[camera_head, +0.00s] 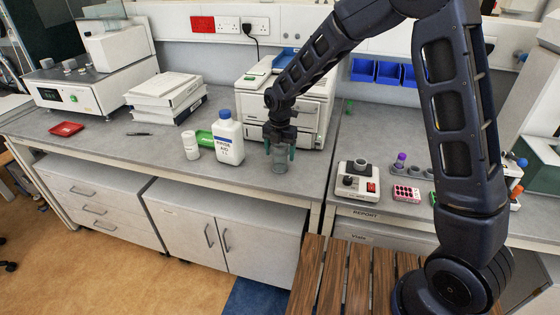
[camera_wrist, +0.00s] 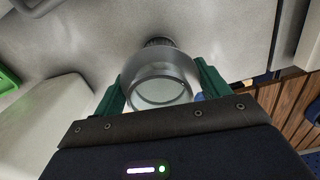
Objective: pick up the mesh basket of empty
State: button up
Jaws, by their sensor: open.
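The mesh basket (camera_head: 280,167) shows as a small grey, see-through cylinder standing on the grey bench near its front edge. In the wrist view the basket (camera_wrist: 158,72) is a round, pale cylinder with a bright rim. My gripper (camera_head: 280,151) points down over it, with its green fingers apart, one on each side. In the wrist view the gripper's fingers (camera_wrist: 161,88) flank the basket; I cannot tell whether they touch it. The basket's contents are not clear, and my gripper hides its upper part in the head view.
A white bottle with a blue cap (camera_head: 229,140) stands close left of the basket, with a smaller white jar (camera_head: 190,146) beyond it. A white instrument (camera_head: 310,108) stands behind. A small device with a red switch (camera_head: 357,181) and a pink rack (camera_head: 406,193) are to the right.

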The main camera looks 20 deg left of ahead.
jog(key=shift+f, duration=0.25)
jog(key=c, duration=0.6)
